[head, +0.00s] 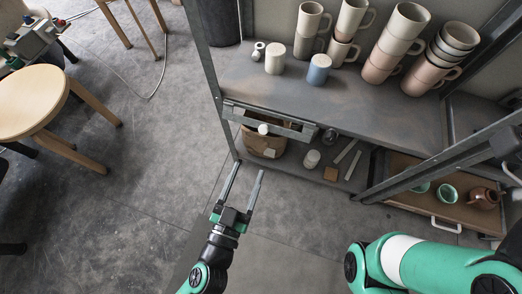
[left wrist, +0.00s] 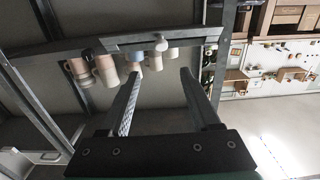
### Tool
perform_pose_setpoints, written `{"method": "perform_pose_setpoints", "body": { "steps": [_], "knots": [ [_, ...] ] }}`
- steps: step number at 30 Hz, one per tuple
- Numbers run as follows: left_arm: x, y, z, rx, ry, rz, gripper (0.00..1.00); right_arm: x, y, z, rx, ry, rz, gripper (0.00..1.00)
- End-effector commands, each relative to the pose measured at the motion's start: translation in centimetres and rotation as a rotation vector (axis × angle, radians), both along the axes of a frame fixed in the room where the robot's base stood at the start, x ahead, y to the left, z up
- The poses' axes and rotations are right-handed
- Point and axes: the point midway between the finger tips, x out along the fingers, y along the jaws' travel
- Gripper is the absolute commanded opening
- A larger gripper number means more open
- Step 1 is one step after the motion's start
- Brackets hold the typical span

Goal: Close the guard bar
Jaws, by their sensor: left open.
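The guard bar (head: 270,121) is a grey metal bar with a white round knob (head: 263,129), at the front left of the shelf unit below the mug shelf. Its right end stops well short of the right post. In the left wrist view the bar (left wrist: 130,42) runs across the top, with the knob (left wrist: 161,44) near its right part. My left gripper (head: 247,170) is open and empty, in front of and below the bar in the head view, apart from it. In the left wrist view its fingertips (left wrist: 160,75) point toward the knob. My right gripper is out of view.
Stacked mugs (head: 395,42) and a blue cup (head: 319,70) stand on the upper shelf (head: 260,85). A basket (head: 264,143) and small items sit below. A pulled-out drawer (head: 425,207) holds green bowls and a brown pot. Stools (head: 38,100) stand left; the floor (head: 140,180) between is clear.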

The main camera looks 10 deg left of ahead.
Motion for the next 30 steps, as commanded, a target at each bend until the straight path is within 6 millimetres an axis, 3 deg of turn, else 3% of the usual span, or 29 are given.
{"method": "perform_pose_setpoints", "body": {
  "steps": [1,9,22,30],
  "knots": [
    [0.0,0.1,-1.0,0.001,0.001,0.001,0.64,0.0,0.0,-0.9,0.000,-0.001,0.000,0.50],
    [0.8,0.0,-0.6,0.001,0.003,0.004,0.64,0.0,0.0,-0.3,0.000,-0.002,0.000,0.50],
    [9.5,-1.0,-0.7,0.000,0.003,0.004,0.64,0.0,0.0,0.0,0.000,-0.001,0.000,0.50],
    [11.6,-1.3,-0.7,0.001,0.004,0.002,0.64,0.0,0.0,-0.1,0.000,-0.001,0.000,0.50]
  ]
}}
